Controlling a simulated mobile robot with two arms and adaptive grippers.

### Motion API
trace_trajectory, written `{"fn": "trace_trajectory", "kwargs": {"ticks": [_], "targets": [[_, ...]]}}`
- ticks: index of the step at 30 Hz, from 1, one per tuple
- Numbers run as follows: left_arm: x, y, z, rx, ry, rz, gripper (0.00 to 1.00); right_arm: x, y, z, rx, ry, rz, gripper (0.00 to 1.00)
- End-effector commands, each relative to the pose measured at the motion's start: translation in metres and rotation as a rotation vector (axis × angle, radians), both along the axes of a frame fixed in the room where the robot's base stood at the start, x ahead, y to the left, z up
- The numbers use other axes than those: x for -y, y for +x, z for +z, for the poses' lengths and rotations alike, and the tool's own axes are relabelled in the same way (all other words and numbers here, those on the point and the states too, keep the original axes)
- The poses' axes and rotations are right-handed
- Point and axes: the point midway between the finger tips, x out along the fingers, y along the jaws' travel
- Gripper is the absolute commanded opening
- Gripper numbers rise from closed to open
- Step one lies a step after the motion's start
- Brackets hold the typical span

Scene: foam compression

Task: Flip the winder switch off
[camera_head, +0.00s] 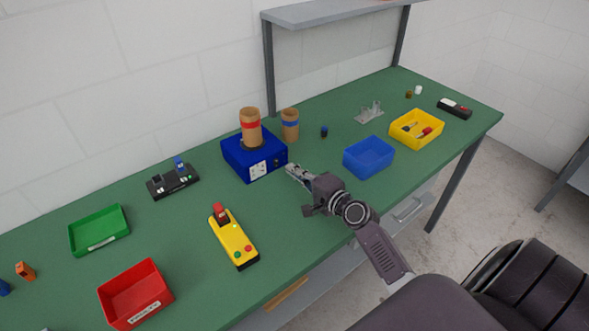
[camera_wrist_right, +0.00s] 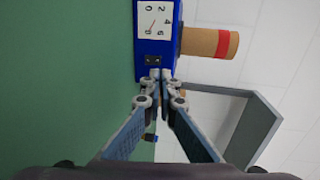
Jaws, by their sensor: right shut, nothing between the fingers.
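The winder is a blue box (camera_head: 240,163) at the back middle of the green table, with a brown tube with a red band (camera_head: 251,127) upright on top. Its white dial shows on the front face; in the wrist view the winder (camera_wrist_right: 170,55) appears sideways, with the dial (camera_wrist_right: 152,20) beside a small black switch (camera_wrist_right: 152,60). My right gripper (camera_head: 290,169) is shut and empty, its fingertips close to the winder's front right side. In the wrist view the fingertips (camera_wrist_right: 161,74) are just by the switch; I cannot tell whether they touch it. The switch position is unclear.
A second brown tube with a blue band (camera_head: 290,125) stands behind the winder's right side. A blue bin (camera_head: 368,157) is right of my gripper. A yellow control box (camera_head: 233,238) and a black device (camera_head: 173,181) are left. A shelf (camera_head: 335,12) stands above the table's back.

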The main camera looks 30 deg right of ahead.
Motion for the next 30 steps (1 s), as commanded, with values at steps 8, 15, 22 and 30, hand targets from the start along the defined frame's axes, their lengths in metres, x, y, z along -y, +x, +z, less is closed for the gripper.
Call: {"fn": "trace_trajectory", "kwargs": {"ticks": [8,15,22,30], "targets": [[-0.001,-0.008,-0.001,-0.012,0.003,-0.001,0.63,0.003,-0.034,0.015,-0.001,-0.003,0.001,0.0],[-0.003,0.026,-0.002,0.034,0.002,-0.001,0.63,0.006,-0.068,0.029,-0.001,-0.003,0.001,0.0],[-0.004,0.009,-0.005,0.011,0.004,-0.001,0.63,0.007,-0.082,0.037,-0.001,-0.002,0.001,0.0],[-0.004,0.001,-0.005,0.0,0.005,0.0,0.63,0.007,-0.083,0.038,-0.001,-0.001,0.0,0.0]]}}
